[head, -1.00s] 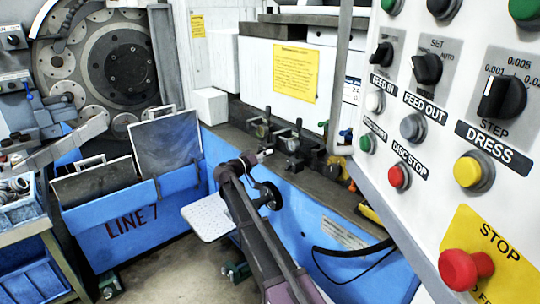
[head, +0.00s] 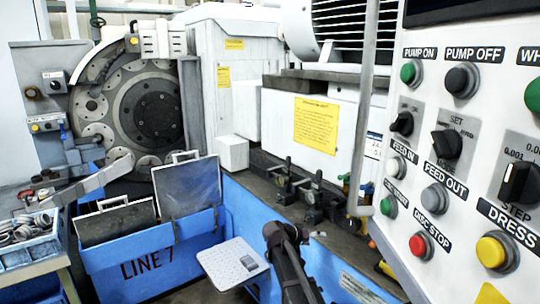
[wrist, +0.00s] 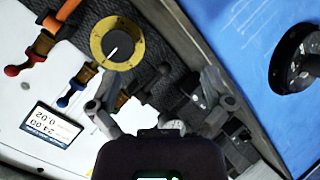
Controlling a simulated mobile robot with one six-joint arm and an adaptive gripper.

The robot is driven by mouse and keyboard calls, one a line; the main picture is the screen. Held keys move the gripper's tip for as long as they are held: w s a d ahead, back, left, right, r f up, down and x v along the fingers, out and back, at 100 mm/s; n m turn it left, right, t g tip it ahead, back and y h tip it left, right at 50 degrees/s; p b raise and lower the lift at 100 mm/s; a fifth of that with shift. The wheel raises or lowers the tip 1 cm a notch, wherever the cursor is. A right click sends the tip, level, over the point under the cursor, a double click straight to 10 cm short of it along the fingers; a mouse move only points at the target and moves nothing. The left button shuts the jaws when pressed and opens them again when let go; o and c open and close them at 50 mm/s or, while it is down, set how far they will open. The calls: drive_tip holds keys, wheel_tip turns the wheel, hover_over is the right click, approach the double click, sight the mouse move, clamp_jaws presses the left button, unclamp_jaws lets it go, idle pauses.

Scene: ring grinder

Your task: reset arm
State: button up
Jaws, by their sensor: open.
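My arm (head: 290,262) rises from the bottom of the head view, in front of the blue machine side. My gripper cannot be made out clearly there. In the wrist view my gripper (wrist: 158,98) shows at the bottom, its dark body at the lower middle and its grey fingers spread apart. Nothing is seen held between them. Beyond the fingers are dark fittings on the machine ledge.
The control panel (head: 455,185) fills the right side, close to my arm. A blue LINE 7 bin (head: 160,262) and a white perforated plate (head: 230,262) are left of the arm. The wrist view shows a yellow dial (wrist: 117,43) and valve levers (wrist: 80,80).

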drive_tip(key=s+f+g+y+p, duration=0.1)
drive_tip(key=s+y, duration=0.2)
drive_tip(key=s, duration=0.6)
drive_tip(key=s+f+n+g+y+p, duration=0.1)
drive_tip(key=s+y, duration=0.3)
drive_tip(key=s, duration=0.5)
drive_tip(key=s+d+f+g+y+p, duration=0.1)
drive_tip(key=s+f+g+y+p, duration=0.1)
drive_tip(key=s, duration=0.7)
drive_tip(key=shift+f+n+g+y+p, duration=0.35)
drive_tip(key=shift+g+y, duration=0.35)
drive_tip(key=shift+y, duration=0.4)
drive_tip(key=shift+c, duration=0.2)
